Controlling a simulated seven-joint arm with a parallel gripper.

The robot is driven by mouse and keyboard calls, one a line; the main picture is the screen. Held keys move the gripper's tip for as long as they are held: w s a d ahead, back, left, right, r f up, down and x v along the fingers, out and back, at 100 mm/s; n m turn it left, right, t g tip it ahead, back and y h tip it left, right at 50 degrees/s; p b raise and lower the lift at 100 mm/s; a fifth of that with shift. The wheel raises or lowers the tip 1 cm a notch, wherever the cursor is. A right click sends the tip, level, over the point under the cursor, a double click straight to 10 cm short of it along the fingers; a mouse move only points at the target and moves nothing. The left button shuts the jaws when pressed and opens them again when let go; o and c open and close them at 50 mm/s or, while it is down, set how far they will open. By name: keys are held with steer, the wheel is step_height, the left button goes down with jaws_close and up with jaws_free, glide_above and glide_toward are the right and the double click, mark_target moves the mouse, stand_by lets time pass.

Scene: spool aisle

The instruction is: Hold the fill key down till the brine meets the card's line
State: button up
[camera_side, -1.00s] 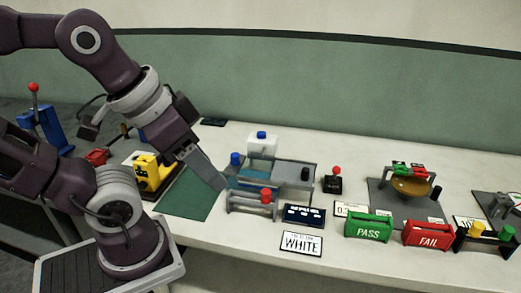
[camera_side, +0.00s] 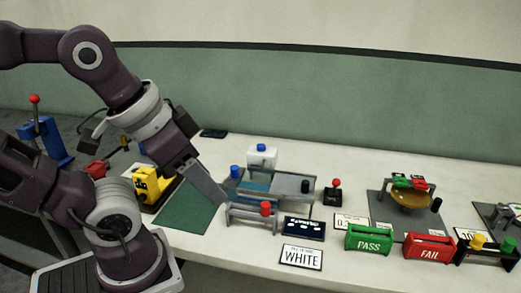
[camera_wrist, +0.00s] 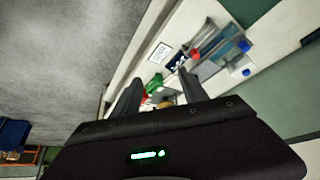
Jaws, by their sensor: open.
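A clear tank (camera_side: 292,177) with a teal layer of liquid (camera_side: 257,186) stands mid-bench; I cannot make out its level against a line. A white card reading WHITE (camera_side: 301,257) lies at the front edge; its smaller print is unreadable. A dark panel with pale marks (camera_side: 303,229) lies behind it. Which part is the fill key is not clear. My gripper (camera_side: 221,203) hangs at the tank's left front, seen edge-on; contact there cannot be told. In the wrist view my gripper (camera_wrist: 160,94) has its fingers apart and nothing between them; the tank (camera_wrist: 220,52) shows beyond.
A rail with a red knob (camera_side: 265,209) stands before the tank. A white bottle with a blue cap (camera_side: 262,157) is behind it. A black block with a red knob (camera_side: 333,196), green PASS (camera_side: 369,240) and red FAIL (camera_side: 430,247) bins stand right. A green mat (camera_side: 185,210) lies left.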

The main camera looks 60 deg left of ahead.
jaws_close()
stand_by(1.7)
